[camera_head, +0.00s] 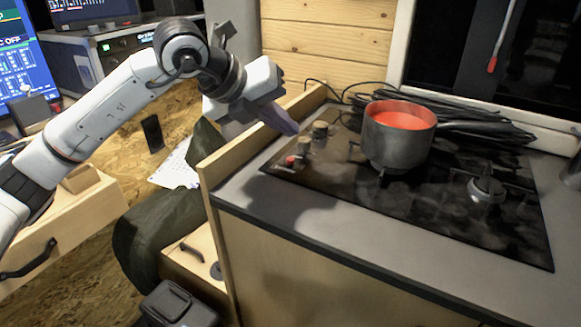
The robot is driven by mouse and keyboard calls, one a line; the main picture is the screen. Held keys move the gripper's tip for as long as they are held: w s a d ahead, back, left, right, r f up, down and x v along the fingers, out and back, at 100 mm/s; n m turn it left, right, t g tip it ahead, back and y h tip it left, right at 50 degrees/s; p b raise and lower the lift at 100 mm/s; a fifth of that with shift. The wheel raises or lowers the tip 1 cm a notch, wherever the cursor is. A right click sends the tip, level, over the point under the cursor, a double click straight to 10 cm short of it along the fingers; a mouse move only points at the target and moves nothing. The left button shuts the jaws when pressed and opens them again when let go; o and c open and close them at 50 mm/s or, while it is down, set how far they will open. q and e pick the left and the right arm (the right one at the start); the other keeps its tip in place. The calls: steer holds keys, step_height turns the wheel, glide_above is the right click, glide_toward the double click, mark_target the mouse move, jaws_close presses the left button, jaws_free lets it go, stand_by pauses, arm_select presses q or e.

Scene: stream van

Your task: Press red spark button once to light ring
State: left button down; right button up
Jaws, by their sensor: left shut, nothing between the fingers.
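The red spark button (290,160) is a small red cap at the left front of the black glass hob (440,205). Two brownish knobs (304,146) stand just behind it. A dark pot with a red inside (398,140) sits on the left burner, so the ring under it is mostly hidden and no flame shows. My left gripper (293,128) is shut and empty. Its tip hangs above and a little behind the button, apart from it as far as I can tell. My right gripper is not in view.
A low wooden ledge (255,142) runs along the hob's left side. Black cables (470,115) lie coiled behind the pot. An empty burner (487,188) is at the right. A drawer (60,230) and monitors are at the left.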

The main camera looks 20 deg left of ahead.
mark_target(291, 160)
arm_select(q)
step_height(291, 160, down, 4)
steer(key=shift+r+b, duration=0.25)
steer(key=shift+b, duration=0.8)
stand_by(0.3)
stand_by(0.7)
steer(key=shift+f, duration=0.25)
steer(key=shift+f+b, duration=0.25)
steer(key=shift+b, duration=0.25)
